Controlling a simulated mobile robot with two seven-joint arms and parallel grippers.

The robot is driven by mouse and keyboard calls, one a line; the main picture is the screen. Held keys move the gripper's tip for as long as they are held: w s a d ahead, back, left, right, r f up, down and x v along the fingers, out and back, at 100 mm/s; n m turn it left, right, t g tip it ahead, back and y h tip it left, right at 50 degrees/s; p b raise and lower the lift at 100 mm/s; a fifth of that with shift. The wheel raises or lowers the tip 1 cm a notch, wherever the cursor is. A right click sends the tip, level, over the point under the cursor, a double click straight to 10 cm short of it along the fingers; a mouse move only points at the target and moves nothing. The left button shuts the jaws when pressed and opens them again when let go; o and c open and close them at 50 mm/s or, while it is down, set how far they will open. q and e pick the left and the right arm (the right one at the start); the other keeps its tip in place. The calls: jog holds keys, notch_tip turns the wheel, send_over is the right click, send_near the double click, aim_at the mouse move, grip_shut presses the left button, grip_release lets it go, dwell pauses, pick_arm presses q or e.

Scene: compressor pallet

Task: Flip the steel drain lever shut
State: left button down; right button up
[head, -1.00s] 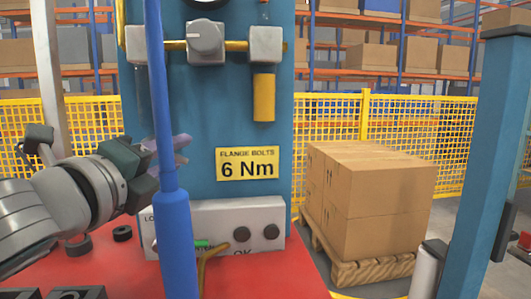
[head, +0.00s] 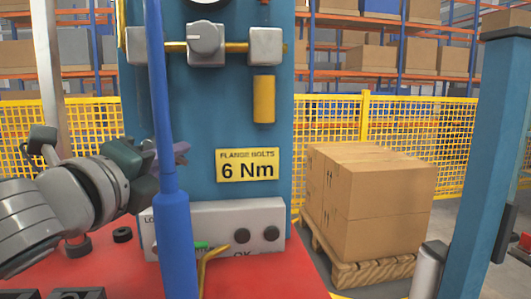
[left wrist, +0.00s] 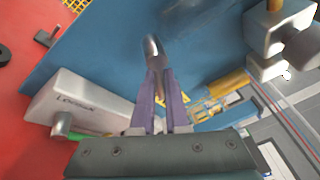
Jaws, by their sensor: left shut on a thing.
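The steel drain lever (left wrist: 153,48) shows in the left wrist view as a short shiny rod, its near end between the purple fingertips of my left gripper (left wrist: 160,85). The gripper is shut on it. The blue panel (left wrist: 100,60) lies behind the lever. In the head view my left gripper (head: 181,151) reaches in from the left in front of the blue panel (head: 225,110). A blue upright rod hides part of it, and I cannot make out the lever there. My right gripper is not in view.
The blue rod (head: 178,235) stands close in front of the gripper. A grey lockout box (head: 265,214) with black knobs sits low on the panel, above the red surface (head: 270,275). A knob valve (head: 205,42) is higher up. Stacked cartons (head: 375,200) stand right.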

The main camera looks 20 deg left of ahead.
pick_arm(q)
jog(key=shift+w+d+n+t+b, duration=0.15)
jog(key=shift+n+t+b, duration=0.25)
jog(key=shift+n+b, duration=0.55)
jog(key=n, duration=0.1)
jog(key=r+n+b, duration=0.1)
jog(key=n, duration=0.1)
jog(key=shift+t+y, duration=0.4)
jog(key=shift+r+n, duration=0.35)
jog(key=shift+n, duration=0.1)
jog(key=c, duration=0.9)
grip_release()
